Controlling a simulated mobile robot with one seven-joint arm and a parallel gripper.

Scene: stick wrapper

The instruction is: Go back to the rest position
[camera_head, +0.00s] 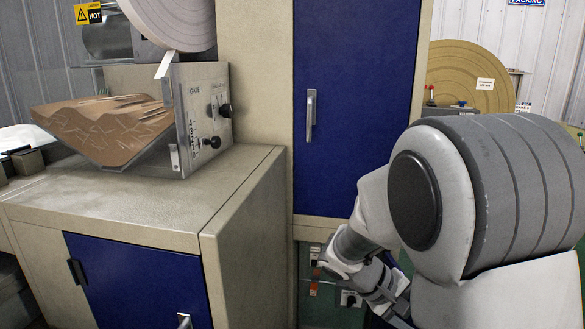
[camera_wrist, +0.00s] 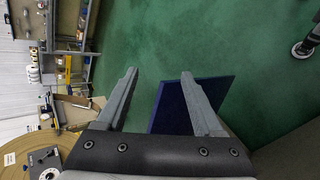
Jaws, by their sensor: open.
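My gripper (camera_wrist: 158,98) shows in the wrist view with its two grey fingers spread wide apart and nothing between them. Green floor lies beyond the fingertips. A dark blue panel (camera_wrist: 214,90) is behind the right finger; I cannot tell whether they touch. In the head view my arm is at the right, folded low in front of the machine, and the gripper's fingertips are not visible there.
A tall blue cabinet door (camera_head: 352,90) with a handle (camera_head: 311,108) stands behind my arm. At left, a beige cabinet (camera_head: 130,205) carries a tray of brown material (camera_head: 105,125) and a knobbed control box (camera_head: 205,110). A large tan disc (camera_head: 460,75) is at right.

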